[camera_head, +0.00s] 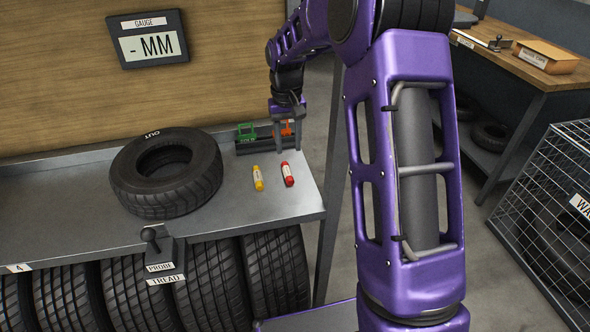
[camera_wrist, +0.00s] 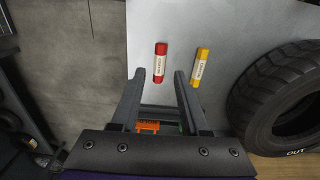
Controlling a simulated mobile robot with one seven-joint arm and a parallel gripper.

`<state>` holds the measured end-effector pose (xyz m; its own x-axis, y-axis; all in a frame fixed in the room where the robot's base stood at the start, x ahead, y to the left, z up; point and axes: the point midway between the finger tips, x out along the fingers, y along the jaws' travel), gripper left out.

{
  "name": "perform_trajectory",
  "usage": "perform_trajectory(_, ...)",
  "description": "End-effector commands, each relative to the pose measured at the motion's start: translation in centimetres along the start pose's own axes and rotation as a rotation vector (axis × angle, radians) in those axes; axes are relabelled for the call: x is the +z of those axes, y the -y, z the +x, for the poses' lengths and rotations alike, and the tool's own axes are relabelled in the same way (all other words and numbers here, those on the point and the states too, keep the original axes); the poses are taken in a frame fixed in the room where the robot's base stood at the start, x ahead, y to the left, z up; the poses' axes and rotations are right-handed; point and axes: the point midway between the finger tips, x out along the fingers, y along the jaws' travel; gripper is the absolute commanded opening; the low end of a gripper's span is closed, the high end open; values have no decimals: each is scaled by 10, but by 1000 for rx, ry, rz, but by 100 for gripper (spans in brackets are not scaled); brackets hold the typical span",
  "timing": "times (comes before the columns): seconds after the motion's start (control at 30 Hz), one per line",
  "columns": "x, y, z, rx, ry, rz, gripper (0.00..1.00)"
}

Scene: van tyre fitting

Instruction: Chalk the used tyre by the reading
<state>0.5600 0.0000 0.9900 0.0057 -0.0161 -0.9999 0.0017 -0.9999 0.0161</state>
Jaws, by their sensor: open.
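The used tyre (camera_head: 166,172), marked OUT, lies flat on the grey shelf and also shows in the wrist view (camera_wrist: 280,105). The gauge (camera_head: 148,40) on the wall reads "- MM", with no number. A yellow chalk stick (camera_head: 258,178) and a red chalk stick (camera_head: 288,174) lie right of the tyre; the wrist view shows the yellow stick (camera_wrist: 201,68) and red stick (camera_wrist: 160,62) too. My gripper (camera_head: 288,149) is open and empty above the shelf, behind the red stick. The probe (camera_head: 154,245) sits in a holder at the shelf's front edge, labelled PROBE and TREAD.
A dark rack (camera_head: 256,146) with green and orange parts stands at the shelf's back right. Several tyres (camera_head: 210,285) stand under the shelf. A wire cage (camera_head: 555,215) and a bench with a cardboard box (camera_head: 546,57) are at right.

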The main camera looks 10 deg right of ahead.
Motion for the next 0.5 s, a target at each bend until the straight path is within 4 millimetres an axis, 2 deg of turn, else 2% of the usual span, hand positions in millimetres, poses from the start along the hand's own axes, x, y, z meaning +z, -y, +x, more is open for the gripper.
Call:
perform_trajectory(0.27,0,0,11,-18,7,0,45)
perform_trajectory(0.5,0,0,38,-18,8,1,45)
